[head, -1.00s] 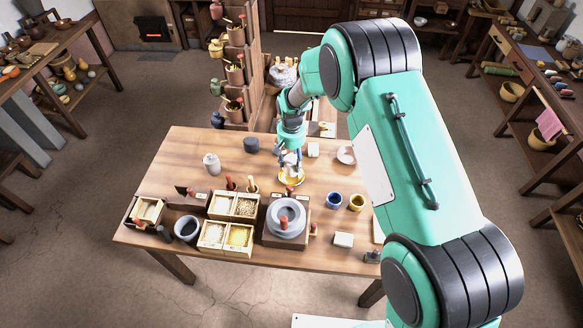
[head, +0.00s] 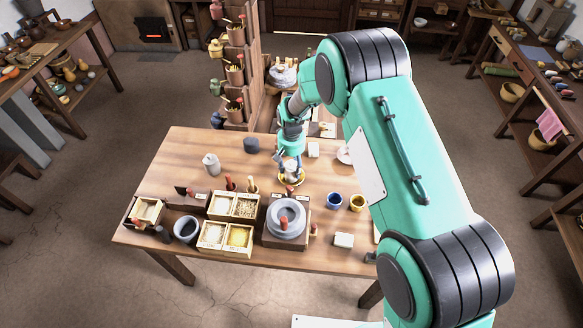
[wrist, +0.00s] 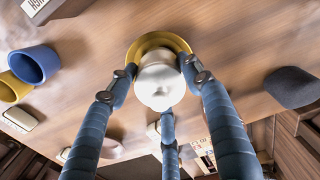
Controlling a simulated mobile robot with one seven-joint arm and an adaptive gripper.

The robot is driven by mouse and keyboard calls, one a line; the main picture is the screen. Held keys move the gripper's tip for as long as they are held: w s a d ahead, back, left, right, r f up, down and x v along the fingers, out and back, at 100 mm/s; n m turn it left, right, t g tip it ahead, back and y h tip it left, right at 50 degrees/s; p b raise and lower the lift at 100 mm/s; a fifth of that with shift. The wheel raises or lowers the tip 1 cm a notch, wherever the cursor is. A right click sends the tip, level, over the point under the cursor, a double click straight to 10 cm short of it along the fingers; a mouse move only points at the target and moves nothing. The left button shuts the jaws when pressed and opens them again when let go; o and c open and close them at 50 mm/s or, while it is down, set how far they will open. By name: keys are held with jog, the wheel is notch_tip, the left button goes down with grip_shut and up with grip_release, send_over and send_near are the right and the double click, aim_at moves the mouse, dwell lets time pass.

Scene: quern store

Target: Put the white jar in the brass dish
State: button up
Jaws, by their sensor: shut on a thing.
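The white jar (wrist: 159,82) is held between the blue fingers of my gripper (wrist: 157,80), which are shut on it. The brass dish (wrist: 151,40) shows as a golden rim behind the jar in the wrist view. In the head view the dish (head: 290,180) is on the table just below my gripper (head: 290,168). The jar is over or within the dish's outline. I cannot tell whether it touches the dish, as the jar and fingers hide the dish's middle.
On the wooden table (head: 180,247) stand a quern (head: 286,220), a blue cup (head: 334,199), a yellow cup (head: 357,202), a dark grey pot (head: 251,145) and another pale lidded container (head: 211,164). Compartment boxes (head: 233,206) are at front left.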

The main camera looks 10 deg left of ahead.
jog(key=o, duration=1.5)
jog(key=shift+f, duration=0.1)
notch_tip(320, 180, up, 12)
jog(key=shift+r+p, duration=0.15)
jog(key=shift+p, duration=0.85)
